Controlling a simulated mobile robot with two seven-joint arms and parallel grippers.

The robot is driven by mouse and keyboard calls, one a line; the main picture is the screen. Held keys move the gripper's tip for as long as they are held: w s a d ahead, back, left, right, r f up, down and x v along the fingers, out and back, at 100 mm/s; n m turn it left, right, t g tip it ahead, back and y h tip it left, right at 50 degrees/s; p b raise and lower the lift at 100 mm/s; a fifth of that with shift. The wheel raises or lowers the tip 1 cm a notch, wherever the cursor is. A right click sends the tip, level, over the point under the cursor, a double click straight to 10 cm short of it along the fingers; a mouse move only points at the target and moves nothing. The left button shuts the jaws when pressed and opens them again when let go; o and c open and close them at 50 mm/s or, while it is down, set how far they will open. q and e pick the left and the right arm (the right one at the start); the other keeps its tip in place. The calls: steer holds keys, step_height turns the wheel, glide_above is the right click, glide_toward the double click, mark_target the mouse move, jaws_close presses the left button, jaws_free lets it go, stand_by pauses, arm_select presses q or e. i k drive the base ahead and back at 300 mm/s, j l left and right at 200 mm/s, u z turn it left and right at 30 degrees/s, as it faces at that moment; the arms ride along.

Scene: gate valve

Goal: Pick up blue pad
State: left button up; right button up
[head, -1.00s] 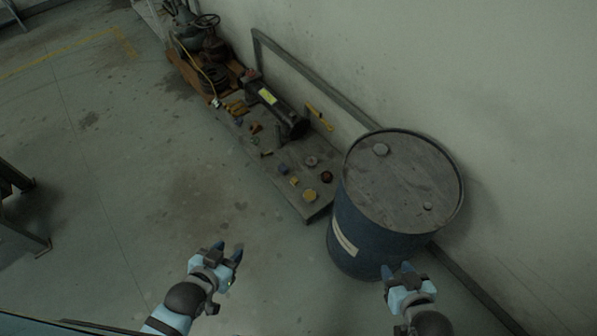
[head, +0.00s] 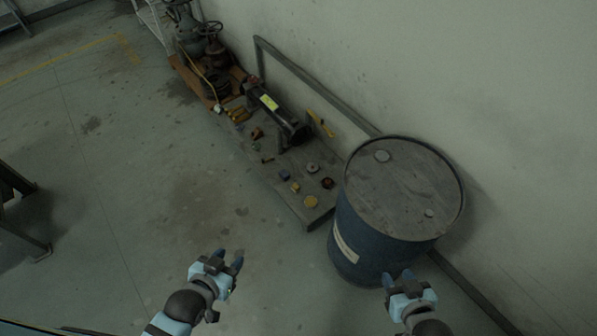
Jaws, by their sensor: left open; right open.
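A small blue pad (head: 284,175) appears to lie on the low grey bench (head: 309,218), left of a grey round part (head: 312,168) and behind a small yellow piece (head: 295,187). Another small bluish item (head: 240,127) lies farther back on the bench; its shape is too small to tell. My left gripper (head: 228,258) is open and empty, over the floor in front of the bench and well apart from the pad. My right gripper (head: 398,277) is open and empty, in front of the blue drum (head: 352,237).
The large drum stands at the bench's right end by the wall. The bench also holds a dark cylindrical machine (head: 275,112), a yellow disc (head: 311,202) and a dark red round part (head: 328,183). Valves (head: 190,40) stand at the back. The floor (head: 150,190) left of the bench is clear.

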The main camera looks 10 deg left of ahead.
mark_target(284, 174)
steer(key=u, duration=1.05)
steer(key=i+u, duration=0.4)
steer(key=i, duration=1.6)
steer(key=i+j+z, duration=0.1)
steer(key=i, duration=0.7)
steer(key=i+j, duration=0.1)
steer(key=i, duration=0.7)
steer(key=i+j, duration=0.15)
steer(key=i, duration=0.65)
steer(key=i+z, duration=0.15)
steer(key=z, duration=3.3)
steer(key=i+l+z, duration=0.15)
steer(key=z, duration=0.35)
steer(key=i+l+z, duration=0.15)
steer(key=z, duration=0.35)
steer(key=i+z, duration=0.2)
steer(key=z, duration=0.3)
